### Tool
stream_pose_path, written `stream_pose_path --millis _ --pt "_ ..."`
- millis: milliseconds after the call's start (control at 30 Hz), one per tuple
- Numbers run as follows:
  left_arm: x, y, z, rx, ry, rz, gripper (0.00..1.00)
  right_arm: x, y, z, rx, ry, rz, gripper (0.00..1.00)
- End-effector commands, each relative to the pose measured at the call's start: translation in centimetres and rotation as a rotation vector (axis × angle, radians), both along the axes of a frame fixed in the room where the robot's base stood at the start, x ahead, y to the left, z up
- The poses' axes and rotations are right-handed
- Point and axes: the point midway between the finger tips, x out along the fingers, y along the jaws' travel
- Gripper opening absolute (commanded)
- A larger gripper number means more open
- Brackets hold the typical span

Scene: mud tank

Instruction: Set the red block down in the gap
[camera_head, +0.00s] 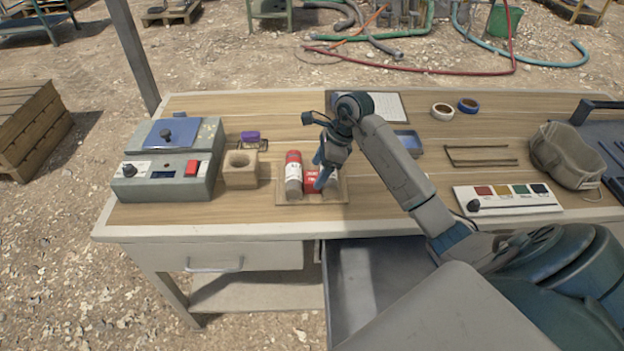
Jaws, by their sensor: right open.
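The red block (311,182) with white marks is low in a shallow wooden tray (283,200), just right of a red and grey can (293,176). My right gripper (323,178) points down over the block, with its fingers open and close to the block's right side. The fingers hide part of the block, so I cannot tell whether they touch it. Something greyish lies right of the fingers in the tray, partly hidden. My left gripper is not in view.
A wooden block with a round hole (240,169) and a grey device with a red button (172,175) stand left of the tray. A colour strip (508,197) and a beige pouch (567,155) lie to the right. A drawer (345,275) stands open below the table's front edge.

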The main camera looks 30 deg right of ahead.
Motion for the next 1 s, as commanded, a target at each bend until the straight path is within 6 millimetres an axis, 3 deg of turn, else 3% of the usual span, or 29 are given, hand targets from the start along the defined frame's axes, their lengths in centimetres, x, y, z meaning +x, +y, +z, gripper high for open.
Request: stream_pose_path --millis 133,300,567,833,1000 --pt "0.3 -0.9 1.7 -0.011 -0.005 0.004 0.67 0.9 1.0 -1.5 0.005 0.005 0.001 0.71" --pt "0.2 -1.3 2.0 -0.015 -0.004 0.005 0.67 1.3 1.5 -3.6 0.003 0.002 0.000 0.71" --pt "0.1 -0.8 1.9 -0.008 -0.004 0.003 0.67 1.4 1.6 -4.2 0.000 0.000 0.001 0.71" --pt "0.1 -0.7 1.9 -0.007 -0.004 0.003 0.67 1.4 1.6 -4.1 0.000 0.000 0.001 0.23" --pt "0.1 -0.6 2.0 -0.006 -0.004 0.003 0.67 1.4 1.5 -4.1 0.000 0.000 0.001 0.23"
